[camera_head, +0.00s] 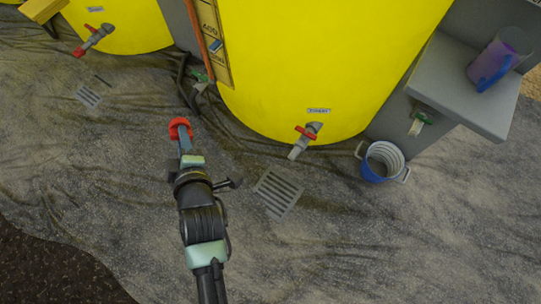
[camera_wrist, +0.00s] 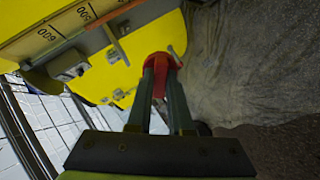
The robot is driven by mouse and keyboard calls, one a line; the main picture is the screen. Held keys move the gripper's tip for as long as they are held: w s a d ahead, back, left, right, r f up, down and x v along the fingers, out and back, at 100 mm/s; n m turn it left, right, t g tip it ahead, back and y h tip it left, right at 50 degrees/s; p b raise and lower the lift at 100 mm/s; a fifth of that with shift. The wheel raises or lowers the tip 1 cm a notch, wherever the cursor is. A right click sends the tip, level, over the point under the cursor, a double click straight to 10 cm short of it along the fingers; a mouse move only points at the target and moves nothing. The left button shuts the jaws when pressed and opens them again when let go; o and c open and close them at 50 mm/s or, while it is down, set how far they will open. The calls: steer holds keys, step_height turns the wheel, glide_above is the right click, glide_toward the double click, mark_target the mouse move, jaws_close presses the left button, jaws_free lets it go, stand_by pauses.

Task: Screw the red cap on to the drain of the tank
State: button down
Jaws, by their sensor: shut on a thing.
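My gripper (camera_head: 183,140) is shut on the red cap (camera_head: 180,126) and holds it out over the ground sheet, in front of the gap between two yellow tanks. In the wrist view the red cap (camera_wrist: 160,62) sits between the tips of both fingers (camera_wrist: 161,75). The large yellow tank (camera_head: 330,60) has a drain (camera_head: 297,151) low on its front, with a red handle (camera_head: 305,133) and a grey outlet pointing down and left. No cap shows on this outlet. The red cap is apart from it, to its left.
A smaller yellow tank (camera_head: 130,25) at upper left has a drain with a red end (camera_head: 78,52). A floor grate (camera_head: 278,191) lies below the large tank's drain. A bucket (camera_head: 384,160) stands right of it. A grey shelf (camera_head: 460,85) holds a purple jug (camera_head: 493,63).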

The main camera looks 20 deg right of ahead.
steer(key=s+d+f+m+t+h+b, duration=0.35)
steer(key=d+f+h+b, duration=0.4)
steer(key=b, duration=0.65)
steer(key=d+f+m+g+h+b, duration=0.2)
steer(key=d+f+b, duration=0.3)
steer(key=f+b, duration=0.5)
steer(key=w+d+f+m+g+h+b, duration=0.1)
steer(key=d+f+m+h+b, duration=0.2)
steer(key=f+b, duration=0.7)
steer(key=w+d+f+m+g+h+b, duration=0.1)
steer(key=d+f+b, duration=0.6)
steer(key=f, duration=1.1)
steer(key=m+g+h+b, duration=0.1)
steer(key=m+h+b, duration=0.1)
steer(key=b, duration=0.1)
steer(key=shift+w+d+f+g+b, duration=0.15)
steer(key=shift+w+d+g+b, duration=0.1)
steer(key=shift+d+g+b, duration=0.1)
steer(key=shift+w+d+p, duration=0.1)
steer(key=shift+d+p, duration=0.05)
steer(key=shift+p, duration=0.15)
